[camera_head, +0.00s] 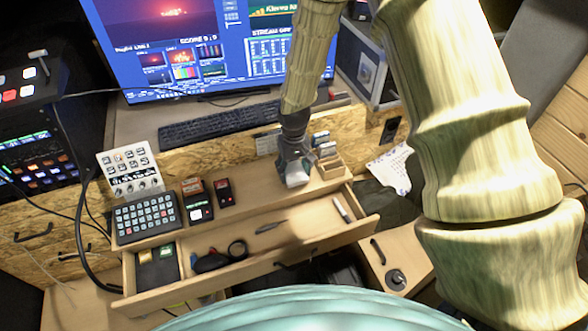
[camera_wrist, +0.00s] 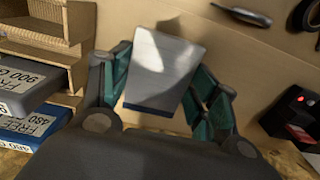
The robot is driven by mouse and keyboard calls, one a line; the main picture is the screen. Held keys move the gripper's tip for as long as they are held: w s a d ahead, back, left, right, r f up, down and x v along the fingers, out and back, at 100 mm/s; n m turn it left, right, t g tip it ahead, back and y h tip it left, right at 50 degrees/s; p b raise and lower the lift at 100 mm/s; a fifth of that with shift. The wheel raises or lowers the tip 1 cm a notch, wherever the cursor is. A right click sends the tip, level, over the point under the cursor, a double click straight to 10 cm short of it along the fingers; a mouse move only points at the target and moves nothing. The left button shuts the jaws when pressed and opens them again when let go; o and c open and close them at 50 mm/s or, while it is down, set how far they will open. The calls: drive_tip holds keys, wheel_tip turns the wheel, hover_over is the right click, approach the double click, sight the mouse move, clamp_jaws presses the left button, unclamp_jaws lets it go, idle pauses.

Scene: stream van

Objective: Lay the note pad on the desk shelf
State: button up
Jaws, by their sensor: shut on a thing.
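The note pad (camera_wrist: 165,62), a pale grey slab with a dark blue edge, sits between the teal fingers of my gripper (camera_wrist: 163,75) in the wrist view. In the head view my gripper (camera_head: 296,178) points down over the right part of the wooden desk shelf (camera_head: 250,203), close to the small wooden organizer. The pad is mostly hidden by the gripper there. I cannot tell whether the pad touches the shelf.
A wooden organizer (camera_head: 330,166) stands right of my gripper, with labelled boxes (camera_wrist: 35,85) near it. Black devices (camera_head: 223,192) and a keypad (camera_head: 146,217) occupy the shelf's left. An open drawer (camera_head: 300,232) below holds tape (camera_head: 237,250) and tools. Bare shelf lies between devices and gripper.

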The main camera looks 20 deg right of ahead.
sight(294, 172)
drive_tip(key=shift+f, duration=0.45)
drive_tip(key=shift+f, duration=0.15)
drive_tip(key=o, duration=1)
drive_tip(key=shift+o, duration=0.2)
wheel_tip(294, 172, up, 12)
drive_tip(key=b, duration=0.3)
